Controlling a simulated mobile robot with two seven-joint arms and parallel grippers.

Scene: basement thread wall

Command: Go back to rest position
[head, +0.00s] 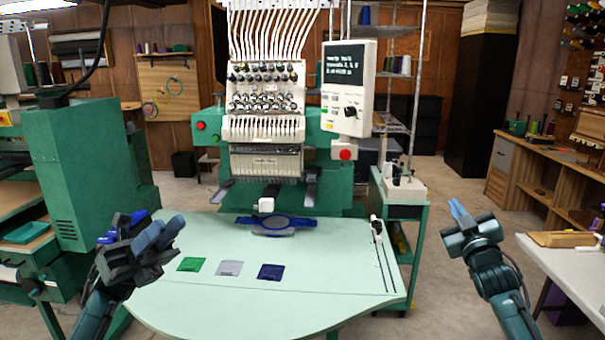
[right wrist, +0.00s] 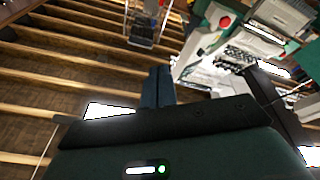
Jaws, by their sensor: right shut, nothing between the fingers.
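My left gripper (head: 165,232) is raised over the left edge of the pale green table (head: 200,310), with its fingers toward the right. Its angle hides whether the fingers are apart. My right gripper (head: 457,208) is raised to the right of the table, its fingers shut and empty, pointing up and left. In the right wrist view its fingers (right wrist: 157,87) stand together with nothing between them. Neither gripper touches the table or anything on it.
A white and green embroidery machine (head: 265,120) stands behind the table. Green (head: 191,264), grey (head: 229,268) and dark blue (head: 270,272) patches lie in a row. A blue hoop (head: 277,224) lies behind them. A white-topped table (head: 570,265) stands at right.

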